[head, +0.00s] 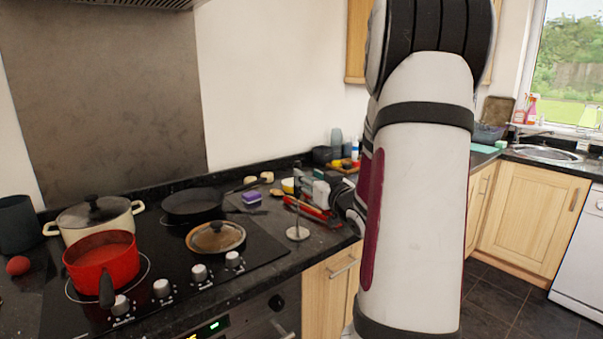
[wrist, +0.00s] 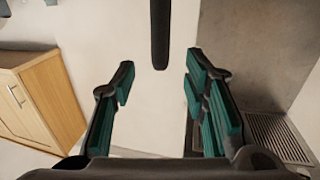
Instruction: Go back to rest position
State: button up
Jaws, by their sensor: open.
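My gripper (wrist: 158,88) shows in the wrist view with its teal-padded fingers spread wide apart. Nothing is between them; the pale wall and a dark bar lie behind. In the head view my white arm stands upright in the right half of the picture and hides part of the counter. I cannot make out the fingers clearly there.
The black hob holds a red pot (head: 102,262), a cream lidded pot (head: 72,220), a dark frying pan (head: 190,205) and a glass lid (head: 216,237). A purple sponge (head: 251,197) and several small items crowd the counter. Open floor (head: 510,300) lies right of my arm.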

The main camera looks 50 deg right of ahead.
jog(key=shift+v, duration=2.15)
jog(key=w+a+r+n+g+y+p, duration=0.1)
jog(key=a+r+g, duration=0.15)
jog(key=a, duration=0.65)
jog(key=w+a+r+n+g+y+p, duration=0.1)
jog(key=a+g, duration=0.2)
jog(key=a, duration=0.5)
jog(key=s+a+n+g+y+p, duration=0.1)
jog(key=s+a+g+y, duration=0.2)
jog(key=s+a, duration=0.6)
jog(key=s+a+f+n+g+y+p, duration=0.1)
jog(key=s+a+n+g+y, duration=0.1)
jog(key=s+a, duration=0.8)
jog(key=a+g, duration=0.1)
jog(key=a, duration=0.3)
jog(key=shift+s+a+y, duration=0.25)
jog(key=shift+a+y, duration=0.15)
